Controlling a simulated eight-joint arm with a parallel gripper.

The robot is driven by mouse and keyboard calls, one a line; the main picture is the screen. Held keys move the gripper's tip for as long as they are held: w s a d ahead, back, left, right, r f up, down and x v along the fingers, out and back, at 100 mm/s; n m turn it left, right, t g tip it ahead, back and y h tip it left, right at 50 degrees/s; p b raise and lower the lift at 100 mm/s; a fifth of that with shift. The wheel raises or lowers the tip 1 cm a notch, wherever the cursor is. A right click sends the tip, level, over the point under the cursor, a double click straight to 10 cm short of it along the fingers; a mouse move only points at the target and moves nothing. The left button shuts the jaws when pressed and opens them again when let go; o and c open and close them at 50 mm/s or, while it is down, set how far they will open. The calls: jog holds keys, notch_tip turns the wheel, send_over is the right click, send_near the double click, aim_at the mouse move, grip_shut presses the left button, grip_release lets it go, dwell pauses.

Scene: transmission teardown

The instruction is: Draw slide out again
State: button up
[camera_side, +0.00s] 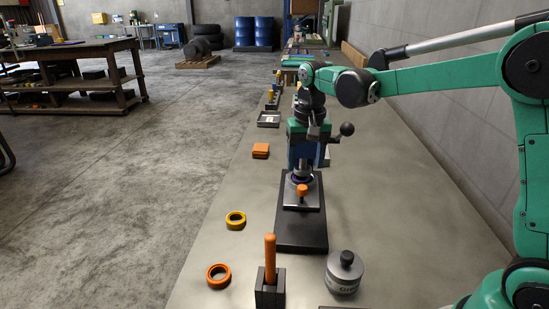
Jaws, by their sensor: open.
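A small arbor press (304,150) with a blue-green body stands on the bench, with a black ball-ended lever on its right. A dark base plate (302,236) extends from it towards the camera. On the base lies a grey slide plate (313,198) with an orange knob (302,190) at its near end. The slide's far end sits under the press ram. My gripper (311,118) is at the top of the press, above and behind the orange knob and apart from it. It is open, but its fingertips are hard to make out against the press.
Near the camera stand an orange rod (270,252) in a black block and a grey round weight (344,270). The wall bounds the bench at right; the bench between is clear.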

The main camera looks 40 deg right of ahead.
aim_at(302, 187)
jog(key=shift+w+d+f, duration=0.25)
jog(key=shift+w+f, duration=0.1)
jog(key=shift+f, duration=2.9)
grip_shut()
